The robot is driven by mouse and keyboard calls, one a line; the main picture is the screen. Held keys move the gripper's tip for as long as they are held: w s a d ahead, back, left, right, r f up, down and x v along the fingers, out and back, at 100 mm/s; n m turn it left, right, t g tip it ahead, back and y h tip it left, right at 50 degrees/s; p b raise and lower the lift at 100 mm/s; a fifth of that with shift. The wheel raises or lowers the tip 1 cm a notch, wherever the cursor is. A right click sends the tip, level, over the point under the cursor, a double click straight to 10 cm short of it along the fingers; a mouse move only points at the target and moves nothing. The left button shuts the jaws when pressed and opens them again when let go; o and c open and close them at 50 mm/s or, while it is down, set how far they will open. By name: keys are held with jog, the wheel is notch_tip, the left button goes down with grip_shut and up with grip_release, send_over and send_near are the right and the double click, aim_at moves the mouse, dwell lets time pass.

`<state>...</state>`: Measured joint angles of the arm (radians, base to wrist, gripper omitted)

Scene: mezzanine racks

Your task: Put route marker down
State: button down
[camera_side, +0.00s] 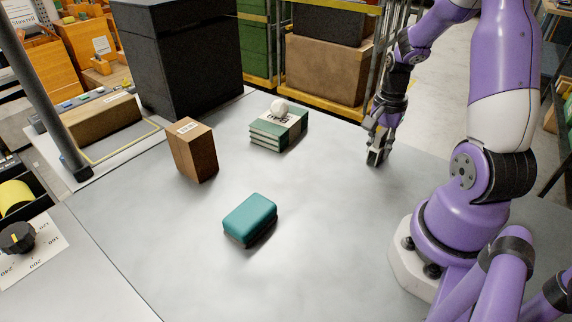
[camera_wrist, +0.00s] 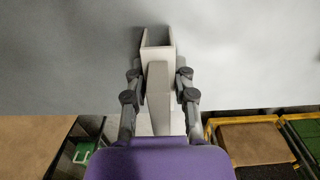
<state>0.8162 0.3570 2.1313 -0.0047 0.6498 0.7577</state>
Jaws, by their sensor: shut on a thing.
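My gripper (camera_side: 376,151) is at the far right part of the grey table, pointing down, with its tips close to the table top. In the wrist view its fingers (camera_wrist: 158,92) are shut on a pale grey, channel-shaped piece (camera_wrist: 158,75), which seems to be the route marker. The piece's far end looks open and squared. In the side view the held piece is small, dark and mostly hidden by the fingers. I cannot tell whether it touches the table.
A large black bin (camera_side: 180,60) is behind. Table around the gripper is clear.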

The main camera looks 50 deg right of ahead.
aim_at(381, 132)
jog(key=shift+f, duration=0.2)
jog(key=c, duration=0.7)
grip_release()
jog(key=shift+r, duration=0.1)
jog(key=r, duration=1.2)
jog(key=shift+w+a+r, duration=0.1)
jog(key=shift+a, duration=0.15)
jog(key=a+r+n+t, duration=0.1)
jog(key=a+n+t, duration=0.1)
jog(key=a+n, duration=0.4)
jog(key=a+r+n+t, duration=0.1)
jog(key=a+r+n, duration=0.1)
jog(key=a+n, duration=0.4)
jog(key=w+a+r+n+t, duration=0.1)
jog(key=a+n+t, duration=0.1)
jog(key=a+n, duration=0.4)
jog(key=shift+a+r+t, duration=0.2)
jog(key=shift+a+t, duration=0.1)
jog(key=shift+a, duration=0.45)
